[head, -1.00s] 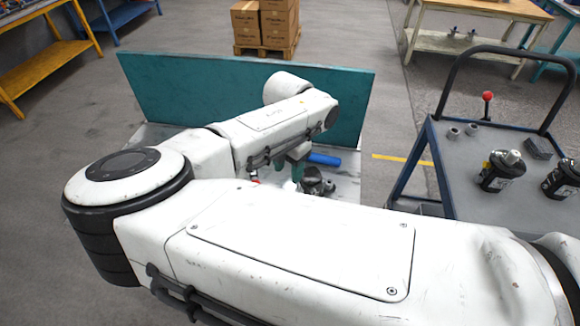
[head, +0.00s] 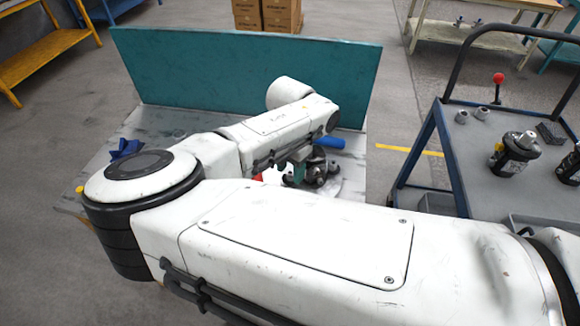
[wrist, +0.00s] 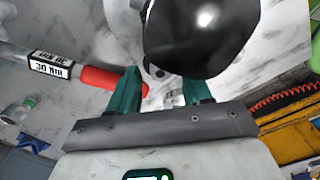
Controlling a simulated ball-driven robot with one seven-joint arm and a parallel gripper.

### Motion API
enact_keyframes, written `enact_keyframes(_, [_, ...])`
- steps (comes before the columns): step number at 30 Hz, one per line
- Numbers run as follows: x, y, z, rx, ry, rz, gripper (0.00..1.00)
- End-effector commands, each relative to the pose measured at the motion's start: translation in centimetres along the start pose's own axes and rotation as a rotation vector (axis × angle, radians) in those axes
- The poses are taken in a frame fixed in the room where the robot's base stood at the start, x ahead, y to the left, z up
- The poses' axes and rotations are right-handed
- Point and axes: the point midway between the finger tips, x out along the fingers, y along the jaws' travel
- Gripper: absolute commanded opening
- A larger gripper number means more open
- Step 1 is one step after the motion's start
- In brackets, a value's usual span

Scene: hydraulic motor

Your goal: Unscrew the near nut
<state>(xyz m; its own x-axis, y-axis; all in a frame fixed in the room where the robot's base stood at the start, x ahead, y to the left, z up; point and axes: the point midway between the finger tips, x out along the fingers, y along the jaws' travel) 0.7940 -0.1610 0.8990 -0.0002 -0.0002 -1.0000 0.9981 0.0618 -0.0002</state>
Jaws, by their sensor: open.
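My gripper (wrist: 162,80) shows in the wrist view with its two teal fingers apart. A shiny black rounded part (wrist: 200,35) stands just beyond the fingertips. Small grey and dark details show between the fingers, but I cannot tell whether one is the near nut or whether a finger touches it. In the head view, the dark motor assembly (head: 318,174) sits on the bench beside a teal finger (head: 300,172). My arm hides much of the gripper and of the work spot.
A torque wrench (wrist: 50,66) with a red end and a "30 Nm" label lies left of the fingers. The bench (head: 150,125) has a teal back panel (head: 230,75). A blue handle (head: 330,142) lies behind the motor. A cart (head: 480,185) with motors stands right.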

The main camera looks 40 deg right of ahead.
Motion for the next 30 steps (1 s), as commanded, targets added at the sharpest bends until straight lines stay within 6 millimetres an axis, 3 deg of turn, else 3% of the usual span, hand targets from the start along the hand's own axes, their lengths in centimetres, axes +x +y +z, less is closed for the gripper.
enact_keyframes(27, [-0.01, -0.03, 0.00, 0.000, 0.000, 0.000, 0.49])
enact_keyframes(30, [-0.01, -0.03, 0.00, 0.000, 0.000, 0.000, 0.40])
